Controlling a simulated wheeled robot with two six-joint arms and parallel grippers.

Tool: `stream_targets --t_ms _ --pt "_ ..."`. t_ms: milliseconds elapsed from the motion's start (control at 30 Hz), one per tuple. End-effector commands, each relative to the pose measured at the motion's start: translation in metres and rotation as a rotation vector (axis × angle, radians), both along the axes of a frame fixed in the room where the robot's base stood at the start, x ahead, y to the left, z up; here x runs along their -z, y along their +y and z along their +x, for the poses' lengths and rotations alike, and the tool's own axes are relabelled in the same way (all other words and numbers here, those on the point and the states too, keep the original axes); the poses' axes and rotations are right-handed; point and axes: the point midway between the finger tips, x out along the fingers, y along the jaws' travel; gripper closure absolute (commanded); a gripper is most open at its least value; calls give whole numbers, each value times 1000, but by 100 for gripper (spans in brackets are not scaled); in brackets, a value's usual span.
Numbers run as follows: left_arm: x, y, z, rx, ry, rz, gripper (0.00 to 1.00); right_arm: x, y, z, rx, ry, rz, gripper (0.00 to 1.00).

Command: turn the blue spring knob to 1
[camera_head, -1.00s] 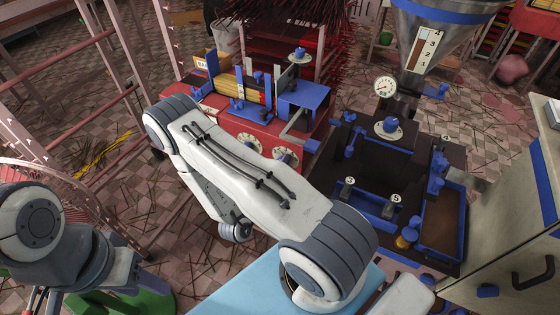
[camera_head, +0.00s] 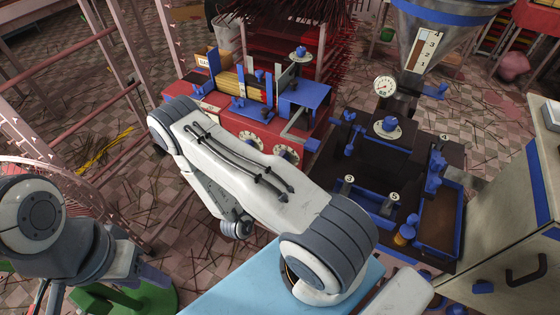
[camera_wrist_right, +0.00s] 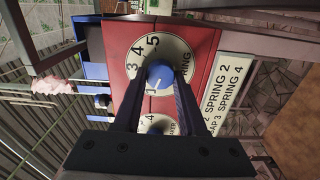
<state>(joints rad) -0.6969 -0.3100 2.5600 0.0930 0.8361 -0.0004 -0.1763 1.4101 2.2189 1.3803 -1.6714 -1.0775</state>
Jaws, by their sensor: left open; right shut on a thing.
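In the right wrist view, the blue spring knob (camera_wrist_right: 160,76) sits in the middle of a cream dial (camera_wrist_right: 184,58) lettered SPRING on a red panel. 3, 4 and 5 show on the dial; the part beside my left-hand finger is covered. A white mark on the knob points to the lower left, towards that covered part. My right gripper (camera_wrist_right: 160,84) is shut on the knob, one finger on each side. In the head view my right arm hides this gripper. My left gripper (camera_head: 153,276) is at the lower left, open, away from the machines and only partly seen.
A second dial (camera_wrist_right: 157,124) is partly hidden behind my fingers. A white sign (camera_wrist_right: 222,90) lists SPRING 2, SPRING 4 and GAP 3. In the head view, a dark machine (camera_head: 385,170) with blue parts stands right of the red machine (camera_head: 225,115). A cabinet (camera_head: 510,225) is at the right.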

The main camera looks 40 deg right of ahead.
Motion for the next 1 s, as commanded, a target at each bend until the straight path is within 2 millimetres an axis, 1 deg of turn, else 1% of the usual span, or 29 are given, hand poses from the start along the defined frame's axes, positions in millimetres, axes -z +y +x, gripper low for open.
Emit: stream_targets --t_ms 500,533,567,600,867,1000 --pt "0 0 0 0 0 0 50 2 2 2 -10 16 -1 100" --pt "0 0 0 0 0 0 50 2 2 2 -10 14 -2 48" --pt "0 0 0 0 0 0 50 2 2 2 -9 14 -2 37" --pt "0 0 0 0 0 0 50 2 2 2 -8 15 -2 30" --pt "0 0 0 0 0 0 50 1 0 0 -2 15 -4 30" --pt "1 0 0 0 0 0 50 1 5 -1 -4 16 -4 30"
